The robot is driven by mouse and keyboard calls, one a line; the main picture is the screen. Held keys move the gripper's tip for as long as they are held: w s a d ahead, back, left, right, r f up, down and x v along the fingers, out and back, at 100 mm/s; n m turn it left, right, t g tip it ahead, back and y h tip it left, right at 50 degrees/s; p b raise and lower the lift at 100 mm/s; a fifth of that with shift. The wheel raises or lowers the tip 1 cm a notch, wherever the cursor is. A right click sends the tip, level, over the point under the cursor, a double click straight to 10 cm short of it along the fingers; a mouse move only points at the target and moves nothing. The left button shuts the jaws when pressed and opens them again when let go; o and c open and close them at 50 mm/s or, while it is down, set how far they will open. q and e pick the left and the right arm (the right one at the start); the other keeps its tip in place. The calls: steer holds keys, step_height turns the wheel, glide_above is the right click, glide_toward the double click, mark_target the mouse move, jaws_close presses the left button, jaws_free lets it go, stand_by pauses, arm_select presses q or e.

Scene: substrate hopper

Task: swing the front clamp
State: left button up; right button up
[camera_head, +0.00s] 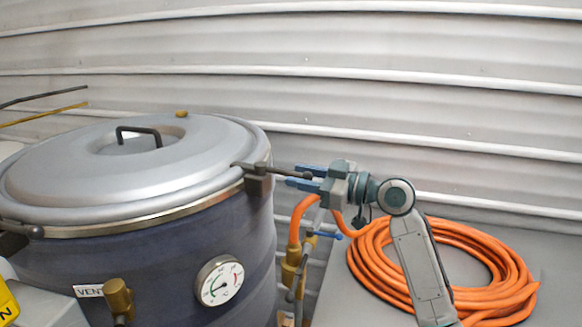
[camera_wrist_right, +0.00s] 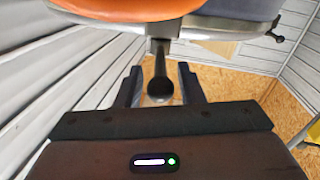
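A dark clamp (camera_head: 258,183) sits on the rim at the right side of the blue-grey vessel (camera_head: 150,265), and its lever points right. A second clamp (camera_head: 30,232) shows at the left of the rim. I cannot tell from the pictures which one is called front. My right gripper (camera_head: 297,177) is at the right clamp, with its blue fingers on either side of the lever. In the right wrist view the lever's round end (camera_wrist_right: 160,89) lies between the open fingers, with a gap on both sides. My left gripper is out of view.
The grey domed lid (camera_head: 75,175) with a black handle closes the vessel. A dial gauge (camera_head: 219,282) and brass fitting (camera_head: 118,300) are on its front. A coiled orange hose (camera_head: 500,262) lies on a grey surface at right. A corrugated wall (camera_head: 400,100) stands behind.

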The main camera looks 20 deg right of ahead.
mark_target(270, 170)
steer(key=shift+p+x, duration=0.5)
steer(key=shift+x, duration=0.95)
jaws_close()
